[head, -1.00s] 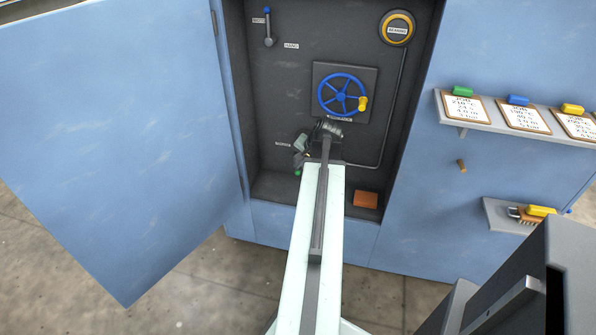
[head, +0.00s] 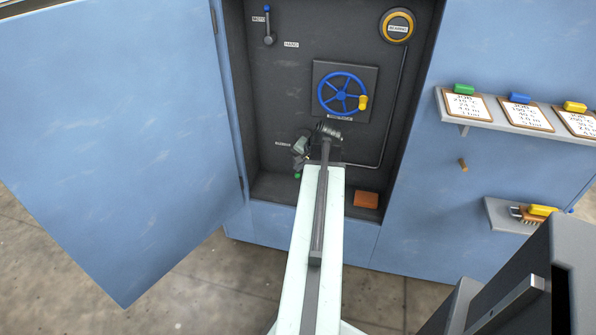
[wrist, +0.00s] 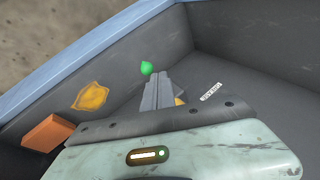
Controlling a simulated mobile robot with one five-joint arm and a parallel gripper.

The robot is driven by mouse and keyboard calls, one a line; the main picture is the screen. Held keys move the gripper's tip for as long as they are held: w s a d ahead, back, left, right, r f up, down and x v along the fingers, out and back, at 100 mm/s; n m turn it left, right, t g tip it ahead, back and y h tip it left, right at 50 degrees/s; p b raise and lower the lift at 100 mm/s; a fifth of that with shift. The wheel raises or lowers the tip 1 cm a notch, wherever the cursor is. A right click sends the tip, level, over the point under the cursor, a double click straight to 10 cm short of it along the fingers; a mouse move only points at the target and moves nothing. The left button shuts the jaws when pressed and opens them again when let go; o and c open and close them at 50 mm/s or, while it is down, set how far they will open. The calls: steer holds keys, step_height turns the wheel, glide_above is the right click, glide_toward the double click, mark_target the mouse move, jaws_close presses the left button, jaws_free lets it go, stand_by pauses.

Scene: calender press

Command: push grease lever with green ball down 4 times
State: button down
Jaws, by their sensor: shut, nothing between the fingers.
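The green ball (head: 297,176) of the grease lever shows low in the dark cabinet recess, just below my gripper (head: 299,158). In the wrist view the green ball (wrist: 147,68) sits right at the tips of my gripper (wrist: 155,80). The fingers are shut together with nothing between them. They look touching or very close to the ball; I cannot tell which. The lever's rod is mostly hidden behind the fingers and my wrist.
A blue handwheel (head: 342,94) with a yellow knob is above my wrist. An orange block (head: 366,200) lies on the recess floor to the right. The open blue door (head: 110,140) stands left. Shelves (head: 500,118) hang on the right.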

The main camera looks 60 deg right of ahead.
steer(key=shift+s+a+f+b, duration=0.1)
steer(key=shift+a+f+b, duration=0.1)
steer(key=shift+f+b, duration=0.3)
steer(key=shift+a+f+b, duration=0.15)
steer(key=shift+f+b, duration=0.25)
steer(key=shift+f, duration=0.05)
stand_by(0.7)
stand_by(0.5)
steer(key=shift+w+d+r+p, duration=0.1)
steer(key=shift+d+r+p, duration=0.15)
steer(key=shift+r+p, duration=0.45)
steer(key=shift+w+d+r+p, duration=0.1)
steer(key=shift+d+r+p, duration=0.15)
steer(key=shift+r+p, duration=0.4)
steer(key=shift+w+d+r+p, duration=0.1)
steer(key=shift+d+r+p, duration=0.15)
steer(key=shift+r+p, duration=0.45)
steer(key=r+p, duration=0.1)
steer(key=d+r+p, duration=0.1)
steer(key=r+p, duration=0.2)
steer(key=shift+w+d+r+p, duration=0.2)
steer(key=shift+d+r+p, duration=0.1)
steer(key=shift+p, duration=0.05)
